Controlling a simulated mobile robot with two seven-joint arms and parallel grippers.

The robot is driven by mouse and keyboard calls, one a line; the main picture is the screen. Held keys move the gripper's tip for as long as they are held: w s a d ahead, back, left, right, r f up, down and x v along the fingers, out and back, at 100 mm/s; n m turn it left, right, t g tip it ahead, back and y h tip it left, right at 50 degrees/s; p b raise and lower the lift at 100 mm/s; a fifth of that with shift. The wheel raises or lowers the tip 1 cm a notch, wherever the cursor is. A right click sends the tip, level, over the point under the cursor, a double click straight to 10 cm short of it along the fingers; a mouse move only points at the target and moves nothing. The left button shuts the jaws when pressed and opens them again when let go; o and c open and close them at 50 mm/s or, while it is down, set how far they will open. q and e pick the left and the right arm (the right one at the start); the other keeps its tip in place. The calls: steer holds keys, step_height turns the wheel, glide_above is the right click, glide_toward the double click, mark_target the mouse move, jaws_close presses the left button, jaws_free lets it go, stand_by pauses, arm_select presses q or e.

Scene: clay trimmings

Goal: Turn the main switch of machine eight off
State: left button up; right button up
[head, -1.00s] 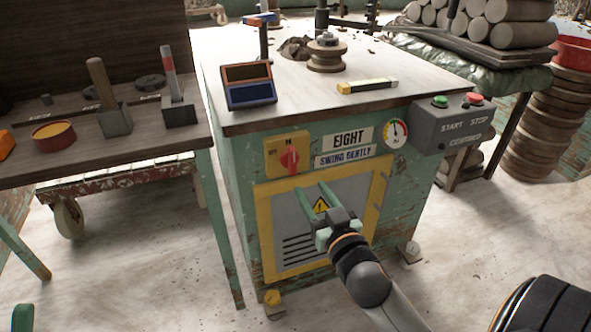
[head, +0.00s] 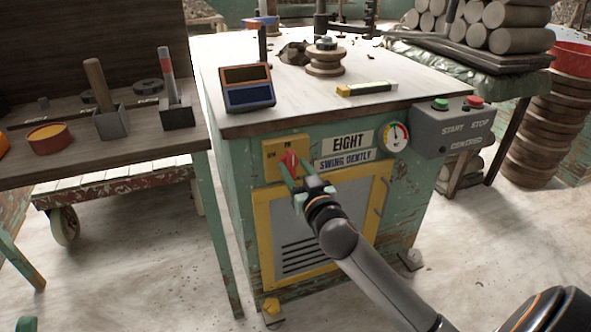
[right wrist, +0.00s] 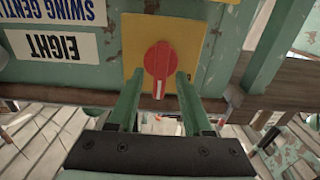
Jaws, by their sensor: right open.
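The main switch is a red rotary knob (head: 290,158) on a yellow plate (head: 271,150) on the front of the green machine marked EIGHT (head: 347,140). The plate is lettered at its left and top. In the right wrist view, which shows the labels upside down, the knob (right wrist: 158,58) has a white pointer mark toward the plate's lettered top edge. My right gripper (head: 291,170) is open, its green fingertips on either side of the knob's near part; I cannot tell whether they touch it. My left gripper is not in view.
A grey START/STOP box (head: 452,128) and a gauge (head: 395,136) are right of the switch. A yellow-framed vent panel (head: 262,215) is below it. A dark workbench (head: 75,165) with tools stands close at the left. The floor in front is clear.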

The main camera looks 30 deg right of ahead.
jaws_close()
stand_by(0.4)
